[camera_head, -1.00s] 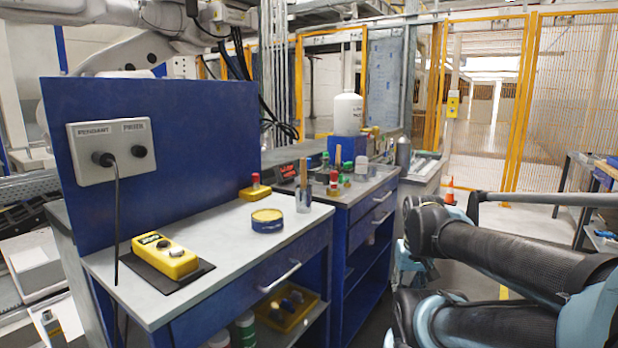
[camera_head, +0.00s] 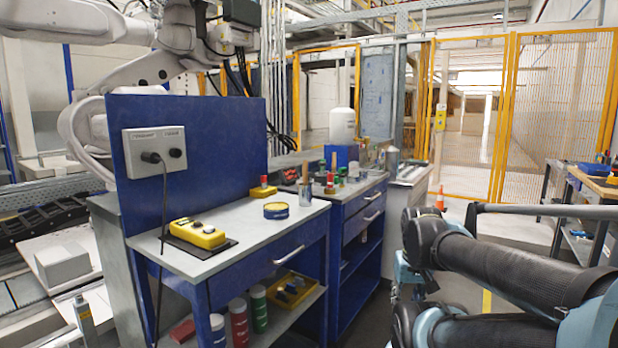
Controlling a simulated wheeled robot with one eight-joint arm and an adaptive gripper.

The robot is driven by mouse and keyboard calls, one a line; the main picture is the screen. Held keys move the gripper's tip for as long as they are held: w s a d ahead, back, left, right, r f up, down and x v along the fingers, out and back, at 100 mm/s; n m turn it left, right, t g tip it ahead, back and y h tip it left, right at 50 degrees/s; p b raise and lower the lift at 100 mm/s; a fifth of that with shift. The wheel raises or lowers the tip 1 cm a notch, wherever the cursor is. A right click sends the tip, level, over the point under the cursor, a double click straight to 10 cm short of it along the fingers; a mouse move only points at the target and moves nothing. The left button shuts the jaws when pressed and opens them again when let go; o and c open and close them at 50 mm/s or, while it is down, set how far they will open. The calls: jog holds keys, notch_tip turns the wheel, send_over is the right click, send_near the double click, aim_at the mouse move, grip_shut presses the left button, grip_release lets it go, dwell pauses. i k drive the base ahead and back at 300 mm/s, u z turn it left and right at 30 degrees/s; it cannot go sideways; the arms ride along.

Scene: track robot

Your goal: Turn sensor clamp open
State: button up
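I cannot pick out a sensor clamp in this view; it is hidden, too small to tell, or outside the picture. My arm shows at the right as dark links with pale blue joints. My gripper is not in view, so its fingers cannot be judged. A blue workbench with a grey top (camera_head: 235,247) stands left of the arm, with clear floor between them.
A grey socket panel (camera_head: 153,148) holds a plugged cable. A second blue cabinet (camera_head: 357,219) adjoins behind. Yellow-framed fencing (camera_head: 470,120) stands at the back.

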aim_at(310, 175)
jog(key=z, duration=0.25)
jog(key=i, duration=1.25)
jog(key=u, duration=0.35)
